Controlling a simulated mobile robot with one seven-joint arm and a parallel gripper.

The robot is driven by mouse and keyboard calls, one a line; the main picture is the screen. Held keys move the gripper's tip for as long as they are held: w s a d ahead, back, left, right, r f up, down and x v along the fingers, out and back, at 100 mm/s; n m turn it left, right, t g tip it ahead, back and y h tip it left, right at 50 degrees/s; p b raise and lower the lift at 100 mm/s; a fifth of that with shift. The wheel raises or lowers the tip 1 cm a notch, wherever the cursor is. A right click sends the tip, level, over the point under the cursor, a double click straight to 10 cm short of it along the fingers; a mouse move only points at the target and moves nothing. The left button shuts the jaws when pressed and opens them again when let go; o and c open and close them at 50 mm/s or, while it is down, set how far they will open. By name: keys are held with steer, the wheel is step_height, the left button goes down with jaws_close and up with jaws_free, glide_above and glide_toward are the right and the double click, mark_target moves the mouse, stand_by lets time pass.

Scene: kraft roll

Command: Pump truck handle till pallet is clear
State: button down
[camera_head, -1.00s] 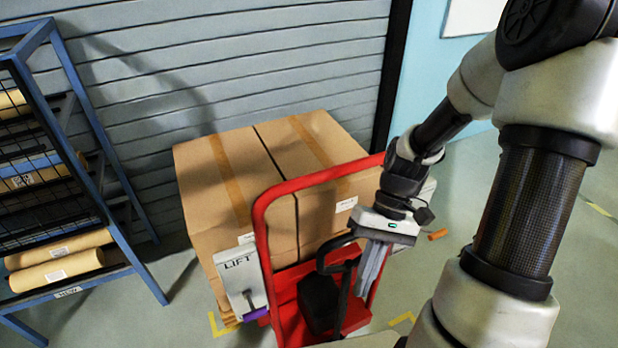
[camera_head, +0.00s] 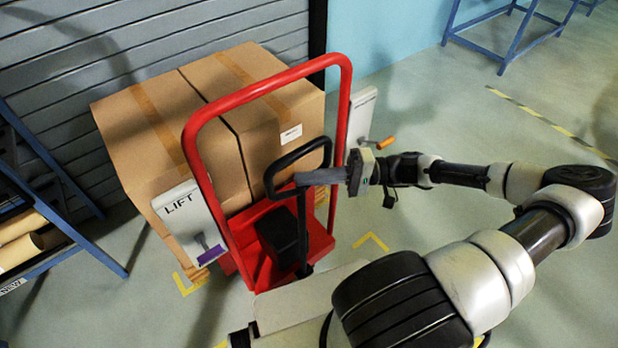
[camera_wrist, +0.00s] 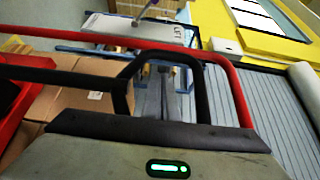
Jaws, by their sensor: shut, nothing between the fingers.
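The red hand truck (camera_head: 338,110) has a tall hooped frame and a black pump handle (camera_head: 270,178) ending in a loop, above a black block (camera_head: 278,235). My gripper (camera_head: 297,180) comes in from the right, shut and empty, its grey fingers lying level across the handle loop. In the wrist view the fingers (camera_wrist: 168,95) show between the two sides of the black loop (camera_wrist: 203,90); contact cannot be told. Large brown cartons (camera_head: 160,125) stand behind the frame. The wooden pallet (camera_head: 193,271) under them is mostly hidden, so any floor gap cannot be told.
A white LIFT panel (camera_head: 188,216) with a purple-ended lever stands left of the frame. Another panel (camera_head: 362,112) with an orange-ended lever (camera_head: 386,142) stands right. A blue rack (camera_head: 92,243) is at left. Yellow marks (camera_head: 372,240) lie on the floor. Open floor is at right.

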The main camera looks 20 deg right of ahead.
steer(key=x, duration=0.7)
steer(key=shift+s, duration=0.15)
